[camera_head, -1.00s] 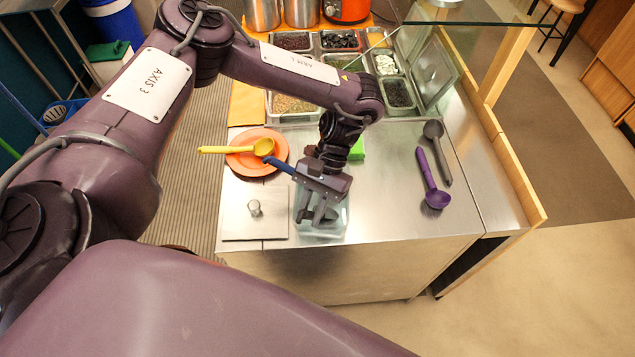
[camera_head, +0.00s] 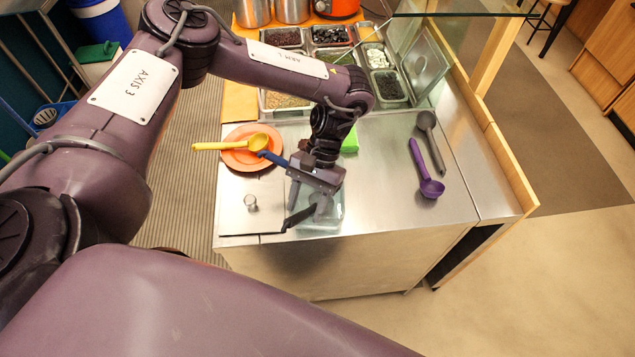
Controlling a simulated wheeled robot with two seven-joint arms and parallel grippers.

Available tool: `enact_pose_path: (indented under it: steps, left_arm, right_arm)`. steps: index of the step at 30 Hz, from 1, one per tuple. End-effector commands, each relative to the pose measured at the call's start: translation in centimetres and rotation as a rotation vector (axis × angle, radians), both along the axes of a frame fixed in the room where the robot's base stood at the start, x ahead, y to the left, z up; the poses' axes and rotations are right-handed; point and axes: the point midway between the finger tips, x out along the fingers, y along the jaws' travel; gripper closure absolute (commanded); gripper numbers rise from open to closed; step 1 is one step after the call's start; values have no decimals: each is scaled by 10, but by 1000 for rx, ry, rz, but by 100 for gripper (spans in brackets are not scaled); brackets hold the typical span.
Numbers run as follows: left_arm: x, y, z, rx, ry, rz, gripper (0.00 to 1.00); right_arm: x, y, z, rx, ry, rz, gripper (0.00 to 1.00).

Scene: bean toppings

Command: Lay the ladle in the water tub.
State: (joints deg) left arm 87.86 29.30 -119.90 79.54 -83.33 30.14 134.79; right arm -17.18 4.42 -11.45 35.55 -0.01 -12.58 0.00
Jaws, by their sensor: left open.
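The clear water tub (camera_head: 333,221) stands at the counter's near edge, partly covered by my left gripper (camera_head: 308,212). The gripper points down over the tub with its jaws open, a dark finger spread to the left. A blue bar (camera_head: 272,158) sticks out left and up from beside the gripper; it looks like a ladle handle, but I cannot tell whether a bowl lies in the tub behind the gripper. A yellow ladle (camera_head: 259,142) rests on an orange plate (camera_head: 240,161). A purple ladle (camera_head: 430,187) and a grey ladle (camera_head: 427,121) lie at the right. My right gripper is out of view.
A small metal knob (camera_head: 251,202) sits on a flat panel (camera_head: 235,220) left of the tub. Topping pans (camera_head: 389,87) fill the counter's back, with a green block (camera_head: 350,141) in front. A glass guard (camera_head: 460,13) crosses the back right. The counter's middle right is clear.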

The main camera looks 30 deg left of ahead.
Motion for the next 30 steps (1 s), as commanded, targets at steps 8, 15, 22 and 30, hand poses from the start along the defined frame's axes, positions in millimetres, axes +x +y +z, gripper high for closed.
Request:
enact_pose_path:
  steps: [8, 15, 22, 30]
  left_arm:
    - [15, 0, 19, 2, -7, -3, 53]
    - [37, 0, 51, 3, -5, -2, 53]
    - [45, 1, 64, 1, -2, 0, 53]
    - [44, 0, 64, 1, -1, 1, 53]
  right_arm:
    - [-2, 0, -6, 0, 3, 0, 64]
    - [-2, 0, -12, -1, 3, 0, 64]
    - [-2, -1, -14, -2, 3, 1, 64]
    - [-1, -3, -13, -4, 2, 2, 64]
